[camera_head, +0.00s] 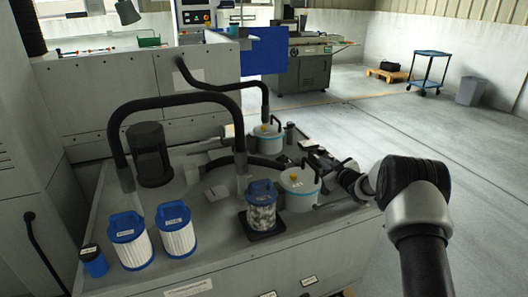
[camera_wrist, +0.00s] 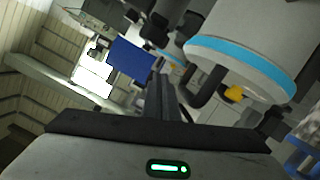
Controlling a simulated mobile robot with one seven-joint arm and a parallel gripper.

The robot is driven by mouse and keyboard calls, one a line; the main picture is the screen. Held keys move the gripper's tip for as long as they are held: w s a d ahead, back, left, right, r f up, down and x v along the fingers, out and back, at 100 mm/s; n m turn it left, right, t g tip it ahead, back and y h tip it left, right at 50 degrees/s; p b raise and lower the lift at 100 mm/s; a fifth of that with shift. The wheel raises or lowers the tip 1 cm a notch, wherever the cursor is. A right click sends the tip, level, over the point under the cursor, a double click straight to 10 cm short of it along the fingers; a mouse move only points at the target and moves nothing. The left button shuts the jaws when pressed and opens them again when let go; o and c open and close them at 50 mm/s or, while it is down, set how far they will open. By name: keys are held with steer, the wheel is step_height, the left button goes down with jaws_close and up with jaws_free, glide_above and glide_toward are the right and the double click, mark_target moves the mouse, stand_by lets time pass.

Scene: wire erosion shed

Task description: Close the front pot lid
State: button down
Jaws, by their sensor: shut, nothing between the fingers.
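The front pot (camera_head: 299,201) is white with a blue band near its top and stands at the bench's right side. Its pale lid (camera_head: 297,181) carries a yellow knob and a dark bent handle; I cannot tell whether it is fully seated. In the wrist view the front pot (camera_wrist: 265,35) fills the upper right, tilted in the picture, with its yellow knob (camera_wrist: 236,93) showing. My gripper (camera_head: 316,155) is behind and right of this pot, close to the handle; contact is unclear. In the wrist view my gripper (camera_wrist: 160,85) has its fingers together with nothing between them.
A similar rear pot (camera_head: 267,142) stands farther back. A clear canister with a blue top (camera_head: 262,213) is left of the front pot. White-and-blue filters (camera_head: 177,234), a black basket (camera_head: 150,158) and thick black hoses occupy the left bench.

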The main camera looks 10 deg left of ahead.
steer(key=shift+d+f, duration=0.1)
steer(key=shift+f, duration=0.25)
stand_by(0.5)
